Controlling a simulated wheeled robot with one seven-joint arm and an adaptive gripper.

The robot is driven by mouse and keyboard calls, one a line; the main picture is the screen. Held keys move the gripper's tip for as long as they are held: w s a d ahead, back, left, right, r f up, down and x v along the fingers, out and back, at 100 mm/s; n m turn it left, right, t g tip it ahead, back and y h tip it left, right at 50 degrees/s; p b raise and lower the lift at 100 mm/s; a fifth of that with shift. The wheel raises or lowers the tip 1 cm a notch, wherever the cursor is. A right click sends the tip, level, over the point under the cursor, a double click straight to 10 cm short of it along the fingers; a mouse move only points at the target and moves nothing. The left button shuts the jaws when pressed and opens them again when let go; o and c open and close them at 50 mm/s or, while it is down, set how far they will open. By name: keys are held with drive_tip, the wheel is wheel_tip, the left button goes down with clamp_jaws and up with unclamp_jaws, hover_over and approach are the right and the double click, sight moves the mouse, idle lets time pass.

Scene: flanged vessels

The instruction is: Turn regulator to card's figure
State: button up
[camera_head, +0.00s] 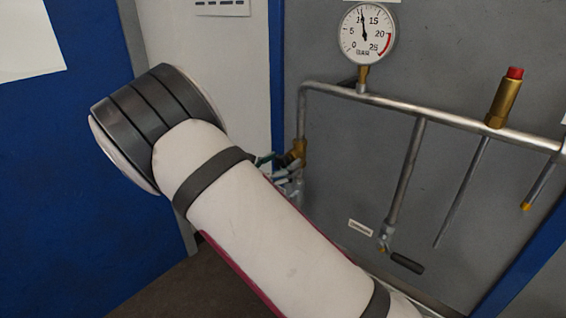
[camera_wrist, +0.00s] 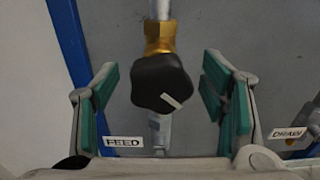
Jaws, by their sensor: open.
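The regulator is a black lobed knob (camera_wrist: 162,84) with a white mark at its lower right, under a brass fitting (camera_wrist: 160,38) in the wrist view. My gripper (camera_wrist: 160,82) is open, with one green pad on each side of the knob and a small gap visible on both sides. In the head view my gripper (camera_head: 280,168) is mostly hidden behind my arm, near a brass fitting (camera_head: 297,152) on the pipe. The gauge (camera_head: 367,34) has its needle close to 10. White sheets (camera_head: 222,5) show at the top edge, cut off and unreadable.
A FEED label (camera_wrist: 123,142) and a DRAIN label (camera_wrist: 287,133) flank the knob. To the right are a pipe with a dark-handled valve (camera_head: 405,262) and a red-capped brass valve (camera_head: 504,98). A blue panel (camera_head: 60,190) is at left.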

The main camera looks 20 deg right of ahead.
drive_tip(key=shift+w+d, duration=0.15)
drive_tip(key=shift+d, duration=0.15)
drive_tip(key=c, duration=1.1)
drive_tip(key=shift+m+p, duration=0.35)
drive_tip(key=shift+m, duration=0.85)
drive_tip(key=shift+c, duration=0.2)
drive_tip(key=o, duration=1.1)
drive_tip(key=shift+o, duration=0.2)
drive_tip(key=v, duration=1.2)
